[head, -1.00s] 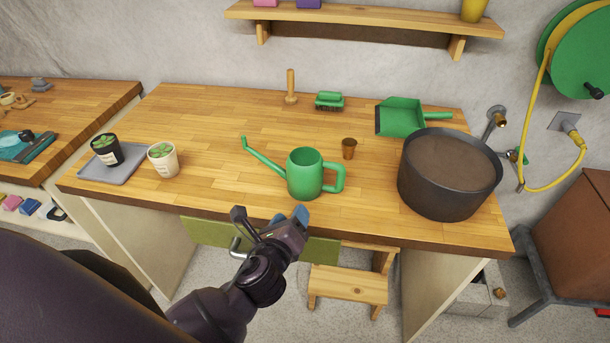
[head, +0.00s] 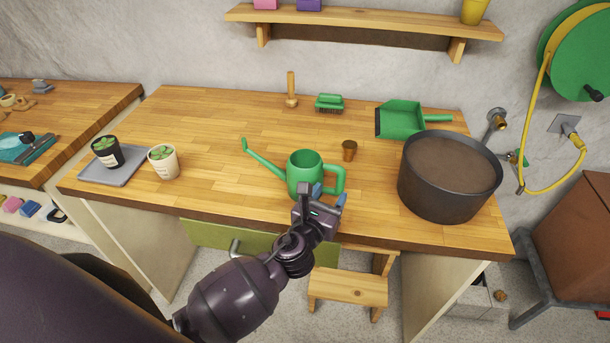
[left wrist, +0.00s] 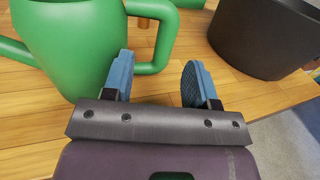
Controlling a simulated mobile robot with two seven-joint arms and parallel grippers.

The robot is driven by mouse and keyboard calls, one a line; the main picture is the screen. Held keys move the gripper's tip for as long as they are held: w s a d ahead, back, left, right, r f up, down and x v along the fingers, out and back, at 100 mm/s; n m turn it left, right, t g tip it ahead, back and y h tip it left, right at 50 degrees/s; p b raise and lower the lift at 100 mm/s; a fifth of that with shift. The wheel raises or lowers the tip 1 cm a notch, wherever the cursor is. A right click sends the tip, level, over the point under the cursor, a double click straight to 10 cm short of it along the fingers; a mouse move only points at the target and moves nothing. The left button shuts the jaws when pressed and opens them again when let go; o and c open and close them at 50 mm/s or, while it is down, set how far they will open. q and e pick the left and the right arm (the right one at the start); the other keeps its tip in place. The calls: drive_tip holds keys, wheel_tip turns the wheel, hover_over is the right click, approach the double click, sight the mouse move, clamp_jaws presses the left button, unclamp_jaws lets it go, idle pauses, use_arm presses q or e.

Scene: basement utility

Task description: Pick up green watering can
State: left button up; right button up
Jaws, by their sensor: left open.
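The green watering can (head: 303,172) stands upright on the wooden workbench, spout to the left and handle to the right. My left gripper (head: 328,196) is at the bench's front edge, just in front of the can's handle side. In the left wrist view the can (left wrist: 75,40) fills the upper left, with its handle loop (left wrist: 160,45) ahead of the fingers. The blue fingertips of the left gripper (left wrist: 160,85) are apart with nothing between them. The left finger is close to the can's body; I cannot tell whether it touches. My right gripper is not in view.
A large dark pot (head: 450,178) stands right of the can. A small brown pot (head: 349,150), a green dustpan (head: 402,118) and a green brush (head: 329,103) lie behind. A wooden step stool (head: 348,285) is below.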

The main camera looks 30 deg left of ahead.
sight(339, 184)
use_arm(q)
drive_tip(key=w, duration=0.5)
drive_tip(key=shift+d, duration=0.3)
clamp_jaws()
